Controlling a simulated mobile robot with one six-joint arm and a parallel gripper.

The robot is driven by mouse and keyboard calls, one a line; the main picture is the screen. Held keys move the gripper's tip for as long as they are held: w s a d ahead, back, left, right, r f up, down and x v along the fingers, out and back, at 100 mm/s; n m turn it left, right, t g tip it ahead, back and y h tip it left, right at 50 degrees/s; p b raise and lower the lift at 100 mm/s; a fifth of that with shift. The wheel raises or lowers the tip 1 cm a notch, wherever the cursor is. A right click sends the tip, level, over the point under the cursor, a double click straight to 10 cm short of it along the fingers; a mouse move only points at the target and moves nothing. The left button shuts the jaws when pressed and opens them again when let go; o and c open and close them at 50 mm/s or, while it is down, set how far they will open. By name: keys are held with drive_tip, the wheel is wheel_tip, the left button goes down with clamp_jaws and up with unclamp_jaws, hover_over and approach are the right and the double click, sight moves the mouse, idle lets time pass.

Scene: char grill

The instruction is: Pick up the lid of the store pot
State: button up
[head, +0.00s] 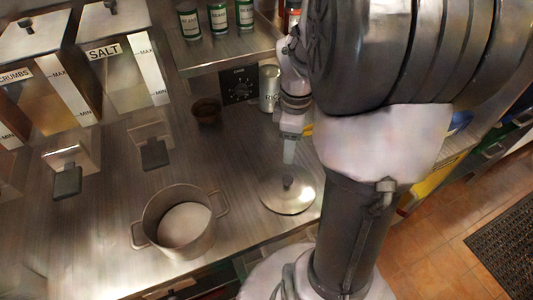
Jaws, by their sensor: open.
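The store pot's lid (289,203) is a round metal disc with a dark knob on top. It lies on the metal counter to the right of the pot, near the counter's front edge. The store pot (172,246) is an open metal pot with two side handles and a pale content or bottom inside. My gripper (289,153) is above and behind the lid in the picture, open and apart from the knob. Its fingers are small and partly unclear here.
Bins labelled SALT (122,65) and CRUMBS (25,85) stand at the left. The counter between pot and lid is clear.

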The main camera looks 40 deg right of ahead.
sight(288, 179)
drive_tip(key=f+b, duration=0.3)
drive_tip(key=f, duration=0.5)
drive_tip(key=f+b, duration=0.4)
drive_tip(key=f, duration=0.4)
drive_tip(key=shift+d+f, duration=0.2)
drive_tip(key=shift+f, duration=0.15)
drive_tip(key=shift+r, duration=0.15)
drive_tip(key=shift+c, duration=0.6)
clamp_jaws()
